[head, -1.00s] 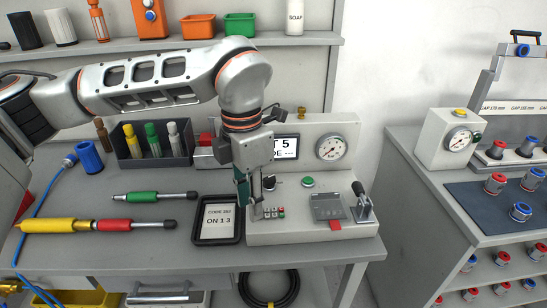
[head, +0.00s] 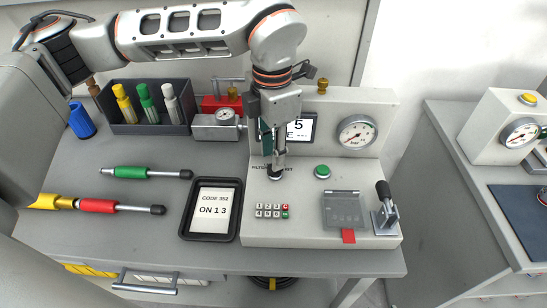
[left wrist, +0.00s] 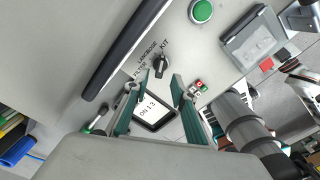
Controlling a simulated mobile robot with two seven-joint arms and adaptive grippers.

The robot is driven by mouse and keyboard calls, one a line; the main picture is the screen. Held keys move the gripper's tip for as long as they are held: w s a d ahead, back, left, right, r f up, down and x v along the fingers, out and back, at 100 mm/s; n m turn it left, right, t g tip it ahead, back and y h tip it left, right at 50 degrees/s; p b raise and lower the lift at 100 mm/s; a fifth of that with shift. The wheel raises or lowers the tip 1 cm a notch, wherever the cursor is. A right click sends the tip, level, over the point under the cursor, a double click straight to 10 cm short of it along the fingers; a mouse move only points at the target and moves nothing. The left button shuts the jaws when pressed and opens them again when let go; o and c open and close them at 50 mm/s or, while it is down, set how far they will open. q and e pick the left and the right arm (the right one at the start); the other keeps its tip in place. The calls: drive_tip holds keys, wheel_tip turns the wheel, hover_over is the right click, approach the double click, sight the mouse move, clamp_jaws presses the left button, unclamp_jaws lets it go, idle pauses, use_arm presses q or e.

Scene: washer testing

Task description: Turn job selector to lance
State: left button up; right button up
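The job selector is a small dark knob (left wrist: 160,68) on the pale test panel, with printed labels around it; LANCE, HOSE, FILTER and KIT can be made out in the left wrist view. Which label it points to, I cannot tell for sure. In the head view the selector (head: 275,174) is partly covered by my left gripper (head: 273,158), which points down at it. In the left wrist view the fingers of my left gripper (left wrist: 155,84) are apart, with the knob showing just beyond and between the tips. Contact is not clear. My right gripper is not in view.
Near the selector are a green button (head: 322,172), a keypad (head: 271,211), a hinged grey plate (head: 343,210) and a black-handled lever (head: 384,205). A framed code card (head: 211,237) lies left of the panel. The display (head: 305,127) is partly hidden by my gripper.

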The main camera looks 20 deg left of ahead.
use_arm(q)
wheel_tip(320, 180, down, 2)
drive_tip(key=shift+f, duration=0.35)
drive_tip(key=shift+w+f, duration=0.1)
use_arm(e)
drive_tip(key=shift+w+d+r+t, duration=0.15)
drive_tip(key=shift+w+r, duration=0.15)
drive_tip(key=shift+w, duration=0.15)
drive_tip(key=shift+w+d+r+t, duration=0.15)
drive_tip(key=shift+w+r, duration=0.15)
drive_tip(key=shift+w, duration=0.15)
use_arm(q)
clamp_jaws()
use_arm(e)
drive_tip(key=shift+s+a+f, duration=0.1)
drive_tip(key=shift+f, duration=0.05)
